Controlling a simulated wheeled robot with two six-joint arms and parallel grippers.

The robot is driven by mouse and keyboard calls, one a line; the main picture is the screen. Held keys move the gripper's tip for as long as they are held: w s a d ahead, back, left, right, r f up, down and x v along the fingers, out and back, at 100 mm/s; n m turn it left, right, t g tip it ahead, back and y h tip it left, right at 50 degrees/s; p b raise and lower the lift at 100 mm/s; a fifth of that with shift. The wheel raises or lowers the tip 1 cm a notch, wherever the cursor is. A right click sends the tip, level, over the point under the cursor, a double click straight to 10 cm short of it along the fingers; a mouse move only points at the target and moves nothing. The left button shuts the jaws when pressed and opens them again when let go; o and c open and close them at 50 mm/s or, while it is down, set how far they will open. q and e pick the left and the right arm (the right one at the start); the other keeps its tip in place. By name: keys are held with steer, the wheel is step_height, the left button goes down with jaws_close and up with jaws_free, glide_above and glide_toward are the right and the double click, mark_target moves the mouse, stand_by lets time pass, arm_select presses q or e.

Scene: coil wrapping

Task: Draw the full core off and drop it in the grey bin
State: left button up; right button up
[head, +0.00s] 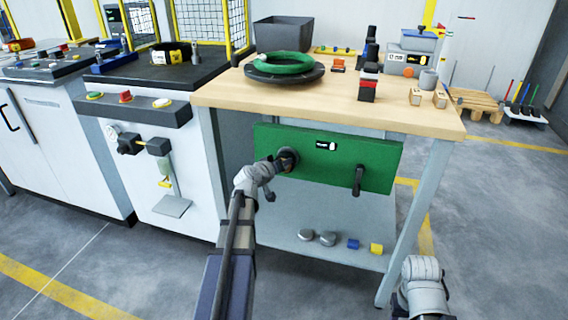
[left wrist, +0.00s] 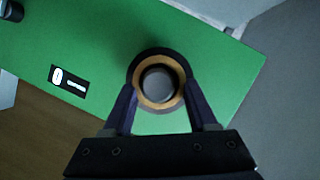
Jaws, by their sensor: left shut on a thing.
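The full core (left wrist: 160,104), a tan ring with a dark outer layer, sits around a round grey peg (left wrist: 158,84) on the green panel (left wrist: 95,45). In the head view the panel (head: 322,168) hangs at the bench front, and the core (head: 289,156) is partly hidden by my gripper. My left gripper (left wrist: 159,98) is shut on the core, one finger at each side; it also shows in the head view (head: 277,164). The grey bin (head: 284,37) stands empty-looking at the back left of the bench top. Of my right arm only a link shows; its gripper is out of view.
A green coil (head: 283,63) lies on a dark round turntable (head: 286,77) in front of the bin. A dark hook-like part (head: 358,180) sticks out from the panel's right. The lower shelf (head: 337,228) holds several small items. The floor in front is clear.

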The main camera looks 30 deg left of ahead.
arm_select(q)
jaws_close()
steer(key=shift+s, duration=0.1)
steer(key=s+d, duration=0.2)
steer(key=s, duration=0.6)
stand_by(1.5)
steer(key=shift+s, duration=0.1)
